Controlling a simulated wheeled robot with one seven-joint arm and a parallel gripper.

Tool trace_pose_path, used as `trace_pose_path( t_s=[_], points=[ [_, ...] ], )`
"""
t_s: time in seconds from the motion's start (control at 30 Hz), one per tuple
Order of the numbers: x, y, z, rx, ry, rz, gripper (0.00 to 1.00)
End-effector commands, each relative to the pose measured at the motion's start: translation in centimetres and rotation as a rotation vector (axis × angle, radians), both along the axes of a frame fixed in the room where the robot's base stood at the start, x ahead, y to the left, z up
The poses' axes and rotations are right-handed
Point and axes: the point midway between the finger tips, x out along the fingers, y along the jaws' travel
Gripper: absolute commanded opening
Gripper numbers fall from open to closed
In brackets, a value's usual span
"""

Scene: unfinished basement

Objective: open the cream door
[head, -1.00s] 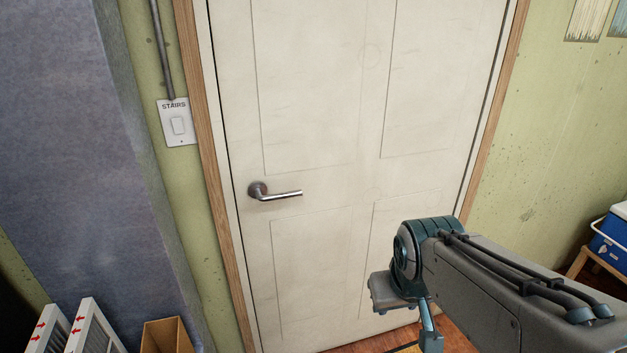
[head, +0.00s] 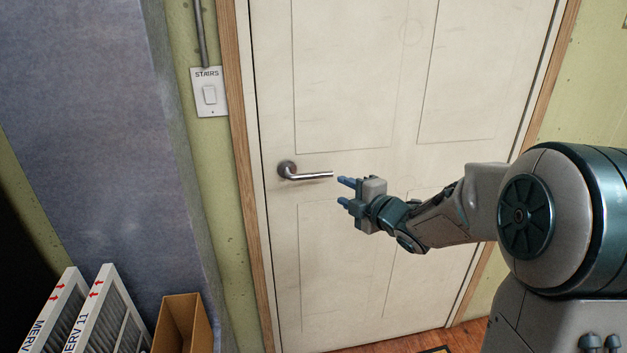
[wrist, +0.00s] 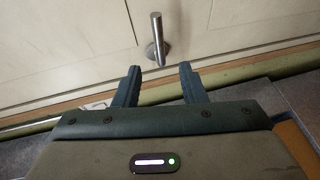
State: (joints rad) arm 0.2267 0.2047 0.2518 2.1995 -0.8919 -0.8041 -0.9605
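The cream door (head: 350,120) stands shut in its wooden frame in the head view. Its silver lever handle (head: 305,174) is on the door's left side and lies level, pointing right. My gripper (head: 342,191) is in front of the door, just right of and slightly below the handle's free end in the picture. Its two blue fingers are apart with nothing between them. In the wrist view the handle (wrist: 157,40) shows beyond the open fingertips (wrist: 160,72), about centred between them, and no contact is seen.
A light switch marked STAIRS (head: 209,93) is on the green wall left of the frame. Boxed air filters (head: 95,310) and an open cardboard box (head: 183,325) stand at lower left beside a grey-blue pillar (head: 90,130). The floor (head: 460,338) shows at the door's foot.

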Motion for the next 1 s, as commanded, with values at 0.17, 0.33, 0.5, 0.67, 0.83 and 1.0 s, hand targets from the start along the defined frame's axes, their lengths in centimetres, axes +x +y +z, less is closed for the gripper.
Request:
trace_pose_path(
  t_s=[0.17, 0.33, 0.5, 0.67, 0.83, 1.0],
  points=[
    [0.6, 0.9, -0.1, -0.002, -0.023, 0.03, 0.38],
    [2.6, 2.5, -0.6, 0.0, -0.02, 0.029, 0.38],
    [5.3, 4.6, -1.1, 0.001, -0.02, 0.028, 0.38],
    [7.7, 6.4, -1.6, 0.0, -0.019, 0.026, 0.38],
    [9.6, 7.9, -1.9, -0.001, -0.02, 0.025, 0.38],
    [10.6, 8.6, -2.1, 0.0, -0.02, 0.024, 0.38]
  ],
)
